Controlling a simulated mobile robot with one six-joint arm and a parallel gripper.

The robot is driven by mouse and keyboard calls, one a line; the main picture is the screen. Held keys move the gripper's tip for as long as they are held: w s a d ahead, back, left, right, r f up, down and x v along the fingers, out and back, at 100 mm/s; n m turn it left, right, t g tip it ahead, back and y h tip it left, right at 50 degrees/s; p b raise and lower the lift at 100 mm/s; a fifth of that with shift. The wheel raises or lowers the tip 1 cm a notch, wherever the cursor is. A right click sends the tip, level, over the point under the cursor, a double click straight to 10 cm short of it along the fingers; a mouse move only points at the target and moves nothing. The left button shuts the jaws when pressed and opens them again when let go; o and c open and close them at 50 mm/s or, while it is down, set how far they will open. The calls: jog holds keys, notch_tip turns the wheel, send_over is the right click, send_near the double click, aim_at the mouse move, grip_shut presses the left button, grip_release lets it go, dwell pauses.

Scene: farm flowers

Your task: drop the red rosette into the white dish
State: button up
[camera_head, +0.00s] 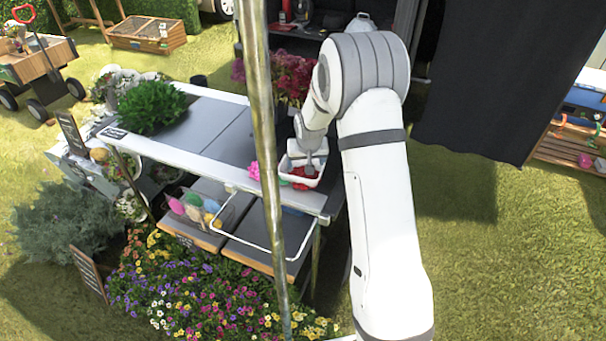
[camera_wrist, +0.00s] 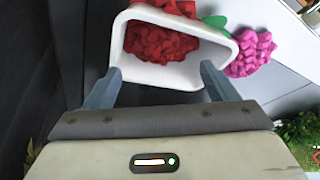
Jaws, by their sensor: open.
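The white dish (camera_head: 287,178) sits near the front right corner of the table; in the wrist view its white wall (camera_wrist: 150,74) lies just beyond my fingertips. A red rosette (camera_wrist: 160,44) lies inside the dish. More red petals show at the far rim, with a green leaf (camera_wrist: 216,21) beside them; I cannot tell whether they belong to the same flower. My gripper (camera_wrist: 161,72) is open and empty, its two fingers apart at the dish's near side. In the head view my wrist partly covers the dish.
A pink rosette (camera_wrist: 250,53) lies on the table beside the dish; it also shows in the head view (camera_head: 254,170). A leafy green plant (camera_head: 152,106) and dark red flowers (camera_head: 290,76) stand farther back. A wire basket with coloured items (camera_head: 195,207) is below the table's front edge.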

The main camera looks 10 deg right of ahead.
jog(key=b+v, duration=0.1)
jog(key=v, duration=0.5)
jog(key=shift+s+r, duration=0.25)
jog(key=shift+r, duration=0.1)
jog(key=s+r, duration=0.6)
jog(key=s, duration=0.3)
jog(key=s+r, duration=0.5)
jog(key=s, duration=0.3)
jog(key=s+r+g, duration=0.1)
jog(key=s, duration=1.6)
jog(key=shift+s+d+r+n, duration=0.25)
jog(key=shift+s+r+n, duration=0.1)
jog(key=shift+r+n, duration=0.05)
